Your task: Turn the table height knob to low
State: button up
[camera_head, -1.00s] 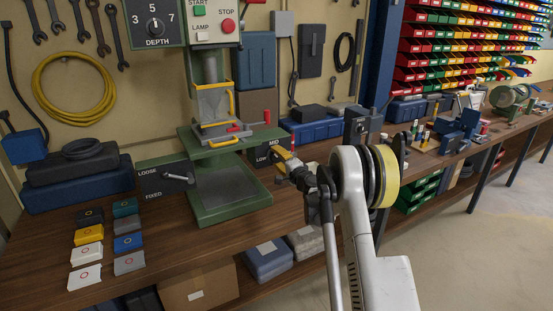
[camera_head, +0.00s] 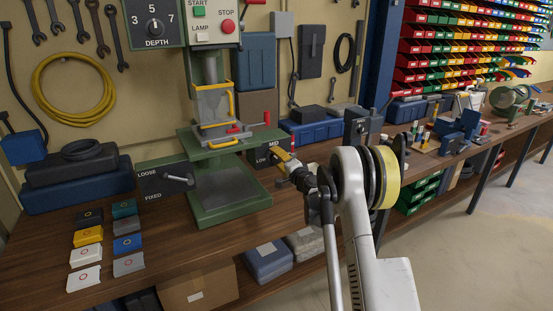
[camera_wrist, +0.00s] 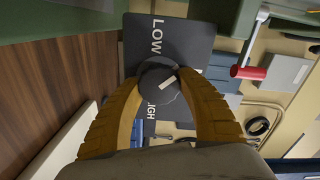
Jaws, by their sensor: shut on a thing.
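The table height knob (camera_wrist: 159,88) is a round dark knob with a white pointer line. It sits on a dark plate (camera_wrist: 200,36) marked LOW at the top and HIGH, partly covered, at the bottom of the wrist view. The pointer points right and slightly up, toward the side where a finger covers the plate. My gripper (camera_wrist: 161,82) has its yellow fingers shut on the knob, one on each side. In the head view the plate (camera_head: 262,155) shows LOW and MID, and my gripper (camera_head: 285,158) hides the knob.
A green press (camera_head: 229,204) stands just left of the plate. A lever plate marked LOOSE and FIXED (camera_head: 152,181) is farther left. Several small boxes (camera_head: 88,235) lie at the bench's left. A red-tipped lever (camera_wrist: 249,72) shows near the right finger.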

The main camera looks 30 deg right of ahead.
jog(key=shift+d+r, duration=0.15)
jog(key=shift+r, duration=0.05)
jog(key=o, duration=0.9)
jog(key=shift+o, duration=1.3)
jog(key=shift+s+r, duration=0.2)
jog(key=shift+f, duration=0.2)
jog(key=s, duration=1.2)
jog(key=shift+w+d, duration=0.1)
